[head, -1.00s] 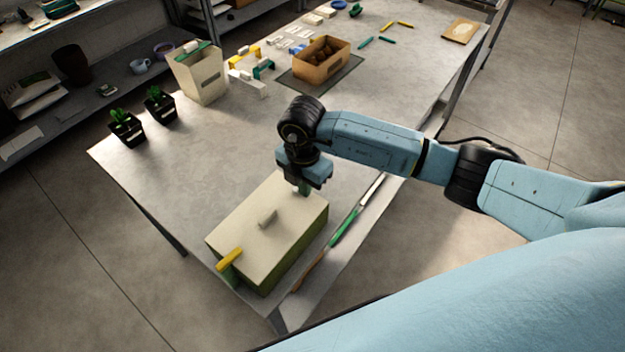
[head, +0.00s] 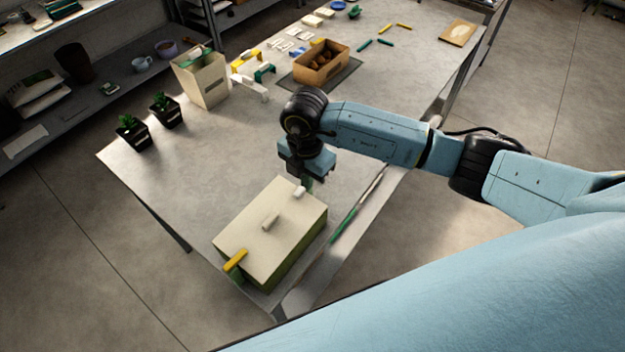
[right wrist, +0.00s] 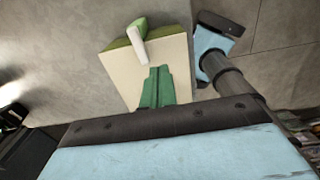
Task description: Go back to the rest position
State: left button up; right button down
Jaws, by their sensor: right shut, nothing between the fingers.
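My right gripper (head: 308,184) hangs fingers down just past the far edge of a box with a cream lid (head: 250,232) and green sides. Its green fingers also show in the right wrist view (right wrist: 158,86), shut together with nothing between them. A white clip (head: 299,193) sits at the lid's far edge, close to my fingers. A yellow-topped clip (head: 235,260) sits at the near left edge. My left gripper does not show in the head view.
The box stands on a grey table (head: 220,150). A long green-handled tool (head: 345,222) lies along the right edge. Two potted plants (head: 132,132), a tall cream bin (head: 202,80) and a brown open box (head: 321,66) stand farther back. The middle of the table is clear.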

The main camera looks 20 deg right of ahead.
jog(key=shift+r, duration=0.5)
